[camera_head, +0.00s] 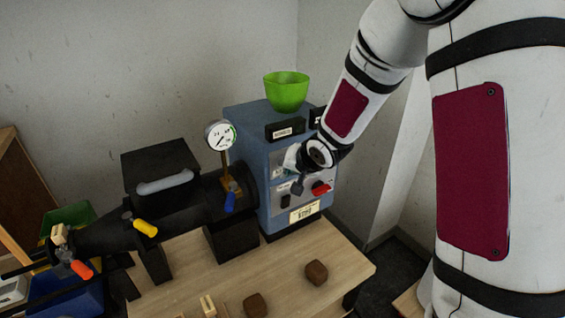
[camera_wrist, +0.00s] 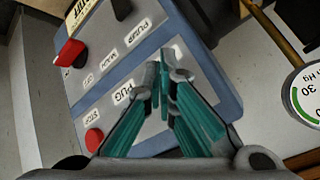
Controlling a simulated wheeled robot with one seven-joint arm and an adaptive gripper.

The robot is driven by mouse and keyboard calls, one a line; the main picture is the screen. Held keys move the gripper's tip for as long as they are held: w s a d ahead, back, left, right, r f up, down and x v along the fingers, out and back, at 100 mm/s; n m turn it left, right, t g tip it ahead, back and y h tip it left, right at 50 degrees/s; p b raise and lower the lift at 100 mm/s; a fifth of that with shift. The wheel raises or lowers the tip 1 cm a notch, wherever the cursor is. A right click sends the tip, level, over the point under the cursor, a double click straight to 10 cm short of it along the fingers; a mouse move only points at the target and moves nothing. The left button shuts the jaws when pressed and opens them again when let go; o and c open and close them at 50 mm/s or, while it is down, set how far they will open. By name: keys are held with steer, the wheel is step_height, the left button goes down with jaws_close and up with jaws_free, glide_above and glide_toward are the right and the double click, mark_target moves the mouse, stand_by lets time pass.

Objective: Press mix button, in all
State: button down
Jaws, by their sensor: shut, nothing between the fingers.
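The blue machine (camera_head: 262,205) stands on the table, with a grey control panel on its front. In the wrist view the panel (camera_wrist: 110,75) carries labels reading PUMP, PUG and STOP, a red switch (camera_wrist: 69,52) and a red round button (camera_wrist: 94,138) by STOP. My gripper (camera_wrist: 163,68) is shut and empty, its teal fingers together in front of the panel by the PUG label. I cannot make out a button marked mix, and the fingers cover part of the panel. Contact with the panel cannot be told. In the head view my gripper (camera_head: 297,187) is at the panel.
A green bowl (camera_head: 286,92) sits on top of the machine. A round gauge (camera_head: 220,135) and a dark barrel with yellow, blue and orange handles extend left. Two brown blocks (camera_head: 316,272) (camera_head: 255,305) lie on the wooden table (camera_head: 285,275). A wall stands close behind.

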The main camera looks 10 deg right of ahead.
steer(key=shift+w, duration=0.1)
stand_by(0.3)
steer(key=shift+w+a, duration=0.15)
steer(key=shift+w, duration=0.2)
steer(key=shift+w+a, duration=0.15)
steer(key=shift+w, duration=0.25)
stand_by(0.7)
steer(key=shift+w+a+r, duration=0.15)
steer(key=shift+w+r, duration=0.05)
steer(key=shift+w, duration=0.15)
stand_by(0.6)
steer(key=shift+s+d+p, duration=0.15)
steer(key=shift+s+p, duration=0.1)
steer(key=shift+s, duration=0.25)
steer(key=shift+s+d+p, duration=0.15)
steer(key=shift+s+p, duration=0.05)
steer(key=shift+s, duration=0.3)
steer(key=shift+f, duration=0.1)
steer(key=shift+s+d+p, duration=0.3)
steer(key=shift+s+p, duration=0.05)
steer(key=shift+s, duration=0.45)
steer(key=shift+s+d+p, duration=0.25)
steer(key=shift+s+p, duration=0.1)
steer(key=shift+s, duration=0.5)
steer(key=shift+s+d+p, duration=0.3)
steer(key=shift+s+p, duration=0.05)
steer(key=shift+s, duration=0.45)
